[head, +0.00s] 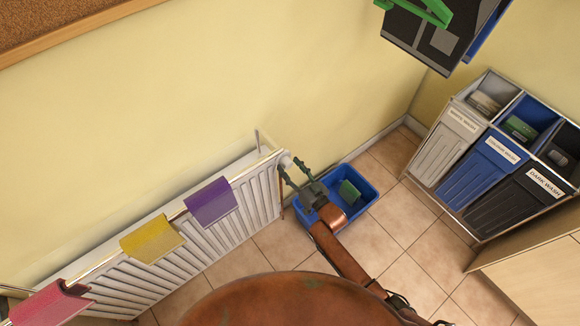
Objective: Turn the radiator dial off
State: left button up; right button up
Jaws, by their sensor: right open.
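The radiator (263,194) is white and ribbed and stands along the yellow wall. The dial (286,160) is a small pale knob at its right upper end. My right gripper (292,168) is open, its two green-grey fingers pointing up in the picture toward the dial. The fingertips are close to the dial, one on either side of it as seen from here. I cannot tell whether they touch it. The dial's markings are too small to read. My left gripper is not in view.
Purple (210,203), yellow (152,240) and pink (48,303) cloths hang on the radiator rail. A blue tub (366,203) with a green item stands on the floor beside my right gripper. Laundry bins (483,172) stand at the right. Tiled floor lies clear between.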

jog(key=shift+w+a, duration=0.1)
jog(key=shift+w, duration=0.1)
jog(key=c, duration=1.2)
jog(key=shift+o, duration=0.2)
